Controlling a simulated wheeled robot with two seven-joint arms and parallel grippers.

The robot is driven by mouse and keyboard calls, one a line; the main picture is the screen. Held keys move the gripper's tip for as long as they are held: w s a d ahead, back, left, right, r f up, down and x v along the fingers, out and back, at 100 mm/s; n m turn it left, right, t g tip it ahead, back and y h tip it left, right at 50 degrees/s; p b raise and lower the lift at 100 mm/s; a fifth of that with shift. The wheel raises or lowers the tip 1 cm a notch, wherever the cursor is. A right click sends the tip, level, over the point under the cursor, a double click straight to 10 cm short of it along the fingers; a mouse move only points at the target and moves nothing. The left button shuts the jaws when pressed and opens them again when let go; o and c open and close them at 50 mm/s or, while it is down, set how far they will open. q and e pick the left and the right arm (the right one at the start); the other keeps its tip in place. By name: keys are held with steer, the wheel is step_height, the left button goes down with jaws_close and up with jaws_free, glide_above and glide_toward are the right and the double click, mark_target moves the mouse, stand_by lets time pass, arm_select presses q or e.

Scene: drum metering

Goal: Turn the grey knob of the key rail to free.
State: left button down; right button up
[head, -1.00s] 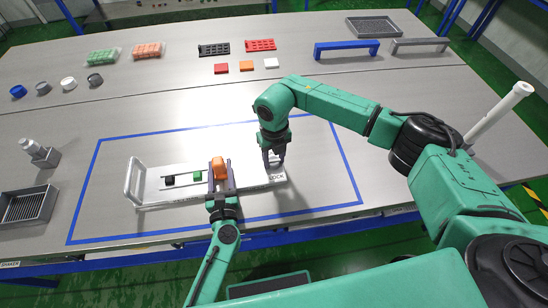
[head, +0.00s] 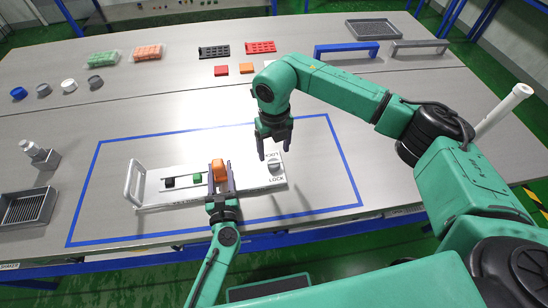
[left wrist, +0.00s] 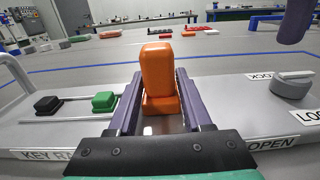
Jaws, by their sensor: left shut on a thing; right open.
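The key rail (head: 152,200) is a pale plate with a handle at its left end. Its grey knob (head: 275,168) stands at the right end beside printed labels. In the left wrist view the knob (left wrist: 292,86) has a lighter bar across its top; I cannot tell which label it points to. My left gripper (head: 220,176) is shut on an orange block (left wrist: 158,75) on the rail. My right gripper (head: 275,152) is open and empty, just above and behind the knob, apparently clear of it. One of its fingers shows at the left wrist view's top right.
A black block (left wrist: 47,105) and a green block (left wrist: 104,101) sit on the rail's slide, left of the orange block. A blue line (head: 97,165) frames the work area. A grey basket (head: 28,207) stands at left; coloured parts and trays lie farther back.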

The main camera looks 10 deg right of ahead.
mark_target(274, 163)
arm_select(q)
steer(key=shift+f, duration=0.15)
arm_select(e)
step_height(274, 163, up, 6)
steer(key=shift+r, duration=0.15)
arm_select(q)
steer(key=shift+c, duration=1.3)
jaws_free()
steer(key=shift+s, duration=0.15)
